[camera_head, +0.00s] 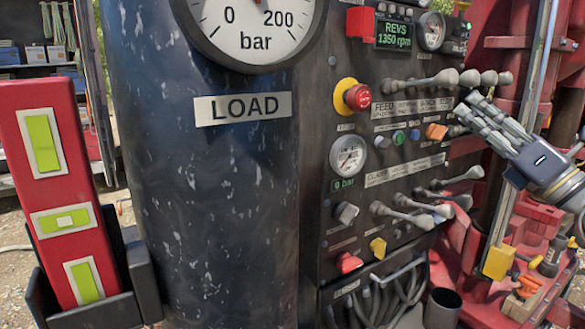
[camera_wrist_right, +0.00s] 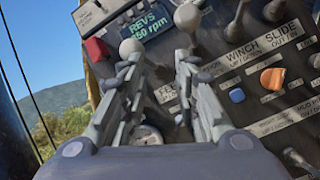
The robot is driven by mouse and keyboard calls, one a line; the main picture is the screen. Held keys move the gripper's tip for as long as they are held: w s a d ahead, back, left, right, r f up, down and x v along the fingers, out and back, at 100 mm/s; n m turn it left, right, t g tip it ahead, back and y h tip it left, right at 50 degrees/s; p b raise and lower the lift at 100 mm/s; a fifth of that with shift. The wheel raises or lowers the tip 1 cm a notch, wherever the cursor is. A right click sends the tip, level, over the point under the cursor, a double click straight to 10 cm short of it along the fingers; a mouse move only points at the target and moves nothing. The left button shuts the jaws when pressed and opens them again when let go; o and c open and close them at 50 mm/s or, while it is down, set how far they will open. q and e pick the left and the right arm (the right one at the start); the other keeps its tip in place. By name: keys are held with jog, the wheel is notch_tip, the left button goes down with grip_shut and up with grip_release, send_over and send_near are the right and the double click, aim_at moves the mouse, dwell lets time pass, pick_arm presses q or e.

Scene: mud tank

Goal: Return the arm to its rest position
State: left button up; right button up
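My right gripper (camera_head: 466,106) reaches in from the right in the head view, with its fingers close to the control panel (camera_head: 330,120). It also shows in the right wrist view (camera_wrist_right: 158,62), where its two fingers stand apart with a gap between them and nothing gripped. Lever knobs show beyond the fingertips in that view, a pale one (camera_wrist_right: 187,17) and another (camera_wrist_right: 130,47). I cannot tell whether the fingers touch a lever. My left gripper is not in view.
The upper lever row (camera_head: 445,78) and lower levers (camera_head: 462,175) stick out of the panel. A red emergency button (camera_head: 357,97) also projects. A dark LOAD cylinder (camera_head: 200,210) stands left of the panel. Red machinery (camera_head: 495,60) is at right.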

jog(key=s+d+f+m+g+h, duration=0.1)
jog(key=s+f+m+g+h, duration=0.15)
jog(key=f+m+h, duration=1.05)
jog(key=s+f+m+g+h, duration=0.25)
jog(key=f+m+h, duration=0.25)
jog(key=f+m, duration=1.6)
jog(key=s+a+f+g+y, duration=0.25)
jog(key=s+f, duration=0.35)
jog(key=f, duration=0.3)
jog(key=s+a+f+g+y, duration=0.15)
jog(key=s+f+g, duration=0.35)
jog(key=f, duration=0.5)
jog(key=s+a+f+g+y, duration=0.1)
jog(key=s+a+f+g, duration=0.1)
jog(key=s+a+f, duration=0.45)
jog(key=s+a+f+g+y, duration=0.1)
jog(key=s+a+g+y, duration=0.2)
jog(key=s, duration=0.7)
notch_tip(320, 180, down, 27)
jog(key=s+g+h, duration=0.1)
jog(key=s, duration=0.1)
jog(key=s+d+f+g, duration=0.1)
jog(key=s+d+f, duration=0.1)
jog(key=s+f, duration=1.3)
jog(key=shift+s+d+f+h, duration=0.2)
jog(key=shift+s+f+h, duration=0.15)
jog(key=shift+s, duration=0.3)
